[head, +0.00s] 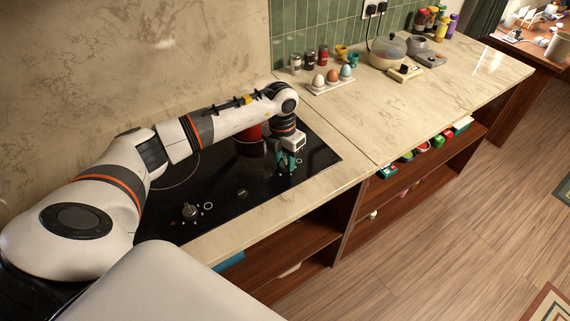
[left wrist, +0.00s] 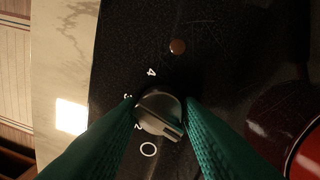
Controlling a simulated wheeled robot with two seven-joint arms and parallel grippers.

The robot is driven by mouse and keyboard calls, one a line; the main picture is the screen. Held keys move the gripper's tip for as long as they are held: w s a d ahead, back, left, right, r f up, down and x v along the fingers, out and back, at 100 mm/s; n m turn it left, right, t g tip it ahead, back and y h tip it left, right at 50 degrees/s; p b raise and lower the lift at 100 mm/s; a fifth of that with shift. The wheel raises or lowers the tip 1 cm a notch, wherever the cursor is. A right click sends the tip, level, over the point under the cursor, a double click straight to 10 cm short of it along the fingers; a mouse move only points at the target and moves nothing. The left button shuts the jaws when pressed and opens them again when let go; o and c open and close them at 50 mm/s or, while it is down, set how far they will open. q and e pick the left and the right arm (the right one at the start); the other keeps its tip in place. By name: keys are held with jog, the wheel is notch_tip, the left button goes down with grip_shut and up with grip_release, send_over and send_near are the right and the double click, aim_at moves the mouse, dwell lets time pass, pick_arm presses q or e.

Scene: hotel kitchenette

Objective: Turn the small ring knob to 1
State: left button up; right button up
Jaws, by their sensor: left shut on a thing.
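The black cooktop (head: 225,185) is set in the marble counter. My left gripper (head: 287,164) points down at its right front part. In the left wrist view, its green fingers (left wrist: 160,118) are shut on a silver knob (left wrist: 158,108), one on each side. A line on the knob's top points to the lower right. White marks 4, 3 and 2 and a ring-shaped mark (left wrist: 148,150) lie around it; part of the dial is hidden by the fingers. A second knob (head: 190,211) stands at the cooktop's left front. My right gripper is out of view.
A red pot (head: 249,133) stands on the cooktop behind my left gripper, partly hidden by my arm. The counter's middle right is clear.

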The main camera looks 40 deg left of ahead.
aim_at(285, 157)
pick_arm(q)
jog(key=m+b, duration=0.3)
jog(key=m, duration=0.1)
jog(key=shift+w+b, duration=0.15)
jog(key=shift+b, duration=0.25)
jog(key=shift+r+m+b, duration=0.1)
jog(key=shift+m+b, duration=1)
jog(key=shift+m, duration=1)
jog(key=o, duration=0.9)
jog(key=shift+o, duration=0.2)
notch_tip(285, 157, up, 12)
jog(key=b, duration=0.2)
jog(key=shift+w+a+b, duration=0.3)
